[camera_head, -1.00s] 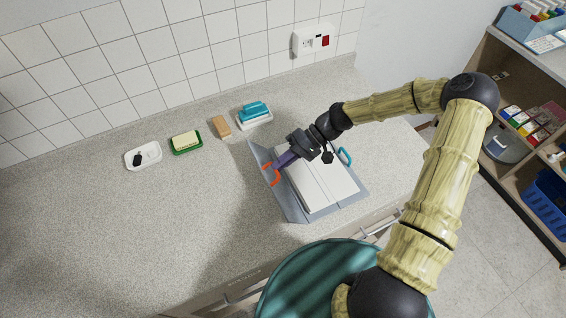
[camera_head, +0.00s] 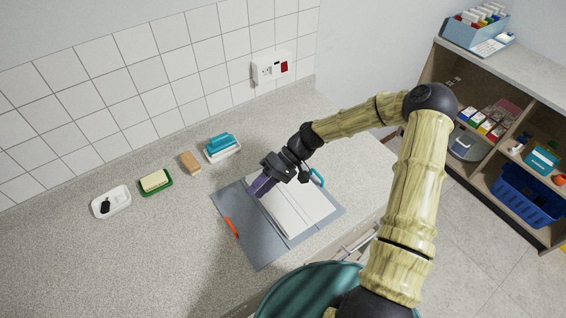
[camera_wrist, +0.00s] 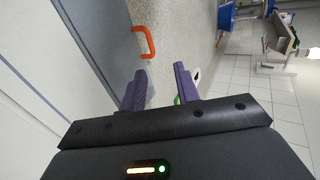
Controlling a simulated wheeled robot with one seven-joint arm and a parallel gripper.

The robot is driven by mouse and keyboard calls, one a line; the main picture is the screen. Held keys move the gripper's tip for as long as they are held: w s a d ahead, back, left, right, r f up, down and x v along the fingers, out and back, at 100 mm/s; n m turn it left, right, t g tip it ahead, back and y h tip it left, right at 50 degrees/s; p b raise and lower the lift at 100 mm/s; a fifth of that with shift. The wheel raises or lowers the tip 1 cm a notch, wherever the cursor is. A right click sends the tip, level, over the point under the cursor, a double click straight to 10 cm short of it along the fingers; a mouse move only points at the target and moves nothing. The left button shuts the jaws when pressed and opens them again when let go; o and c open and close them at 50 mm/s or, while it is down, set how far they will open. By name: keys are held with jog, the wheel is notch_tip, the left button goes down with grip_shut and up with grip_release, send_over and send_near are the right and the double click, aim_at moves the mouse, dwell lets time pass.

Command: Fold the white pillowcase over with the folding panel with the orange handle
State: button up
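The white pillowcase (camera_head: 300,207) lies on a grey folding board, with a lengthwise line or edge showing across it. The grey folding panel (camera_head: 240,238) on the board's left lies about flat, bare of cloth. Its orange handle (camera_head: 232,227) is at the outer left edge; it also shows in the wrist view (camera_wrist: 147,42). My gripper (camera_head: 253,191) is over the board's far left part, near the pillowcase's edge. In the wrist view its purple fingers (camera_wrist: 160,85) are apart with nothing between them, and the orange handle is beyond them, untouched.
A teal handle (camera_head: 317,177) is on the board's far right side. Behind the board stand a blue-topped brush on a dish (camera_head: 222,147), a tan block (camera_head: 190,163), a green dish (camera_head: 155,183) and a white dish (camera_head: 111,202).

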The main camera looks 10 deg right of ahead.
jog(key=b+v, duration=0.3)
jog(key=v, duration=1.3)
jog(key=shift+b, duration=0.4)
jog(key=shift+f, duration=0.1)
jog(key=s+a+f+m+t+h, duration=0.1)
jog(key=s+f+m+t+h, duration=0.15)
jog(key=s+h, duration=0.4)
jog(key=s+d+r+m+t+h, duration=0.3)
jog(key=s+d+t, duration=0.2)
jog(key=s, duration=0.4)
jog(key=shift+s+r+h, duration=0.35)
jog(key=shift+d+t, duration=0.25)
